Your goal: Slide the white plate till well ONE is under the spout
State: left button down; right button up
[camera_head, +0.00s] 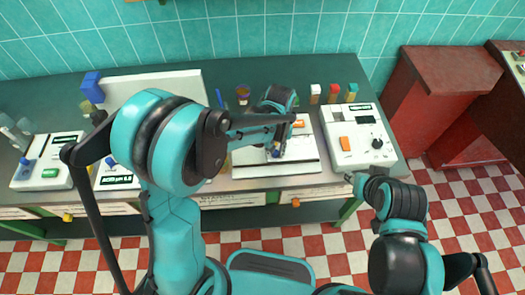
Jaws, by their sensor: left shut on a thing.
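A low white unit (303,149) with an orange label and a dark strip along its front stands in the middle of the bench. My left gripper (277,150) reaches over it and is shut, with its fingertips down at the white plate. The plate is too small and too covered by my arm to tell apart from the unit. The spout and well ONE cannot be made out. A small blue part shows at the fingertips. My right gripper (353,180) is just off the bench's front edge, apart from the plate; its jaws are too small to read.
A white box (357,146) with an orange switch and a black knob stands right of the unit. Small bottles (333,92) with white, red and green caps stand behind. A pH meter (42,168) is at the far left. My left arm hides much of the bench.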

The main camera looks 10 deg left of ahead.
pick_arm(q)
jog(key=shift+d, duration=0.1)
jog(key=shift+w, duration=0.1)
jog(key=c, duration=1.4)
grip_release()
jog(key=shift+d, duration=0.1)
jog(key=shift+o, duration=0.2)
jog(key=shift+d, duration=0.1)
jog(key=shift+r, duration=0.2)
notch_tip(320, 180, up, 12)
jog(key=shift+f, duration=0.15)
